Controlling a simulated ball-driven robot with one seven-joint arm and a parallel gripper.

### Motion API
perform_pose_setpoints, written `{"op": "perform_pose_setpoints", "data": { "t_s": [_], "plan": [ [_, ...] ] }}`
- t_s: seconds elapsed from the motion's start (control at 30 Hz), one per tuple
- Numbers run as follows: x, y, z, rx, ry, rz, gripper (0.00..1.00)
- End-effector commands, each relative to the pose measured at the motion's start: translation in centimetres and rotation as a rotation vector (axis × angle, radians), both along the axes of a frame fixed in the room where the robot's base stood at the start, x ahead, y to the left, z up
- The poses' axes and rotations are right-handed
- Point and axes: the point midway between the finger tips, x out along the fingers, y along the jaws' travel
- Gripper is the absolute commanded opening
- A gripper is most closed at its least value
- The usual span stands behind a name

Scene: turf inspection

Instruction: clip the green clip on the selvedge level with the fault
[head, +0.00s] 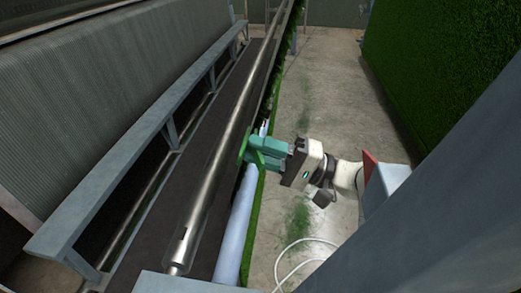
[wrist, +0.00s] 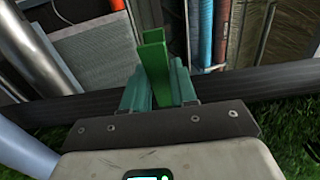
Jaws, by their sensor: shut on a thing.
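My gripper (head: 262,152) is shut on the green clip (head: 244,146), which sticks out ahead of the teal fingers beside a long metal roller. In the wrist view the clip (wrist: 156,68) stands upright between the teal fingers of my gripper (wrist: 157,88). A dark band (wrist: 275,82) crosses behind the fingers, with green turf (wrist: 285,130) below it; whether this band is the selvedge I cannot tell. In the head view a narrow green turf edge (head: 283,75) runs beyond my gripper. I cannot tell whether the clip touches anything. No fault can be made out.
The metal roller (head: 222,150) and a pale blue pipe (head: 236,225) run lengthwise close to my gripper. A grey rail (head: 120,160) lies farther left. A turf wall (head: 430,70) stands at right. The concrete floor (head: 325,90) between is open, with a white cable (head: 300,245) near the front.

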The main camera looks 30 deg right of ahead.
Motion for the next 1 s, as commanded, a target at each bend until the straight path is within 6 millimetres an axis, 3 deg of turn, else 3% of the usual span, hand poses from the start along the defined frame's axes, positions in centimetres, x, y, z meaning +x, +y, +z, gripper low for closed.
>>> {"op": "perform_pose_setpoints", "data": {
  "t_s": [0.47,0.5,0.7,0.8,1.0],
  "plan": [
    [-0.01,-0.38,-0.17,0.000,0.003,-0.007,0.08],
    [-0.01,-0.38,-0.17,0.000,0.003,-0.007,0.29],
    [-0.01,-0.31,-0.12,0.000,0.002,-0.006,0.48],
    [-0.01,-0.26,-0.07,0.001,0.001,-0.005,0.57],
    [-0.02,-0.21,-0.06,0.000,0.001,-0.003,0.57]
  ]
}}
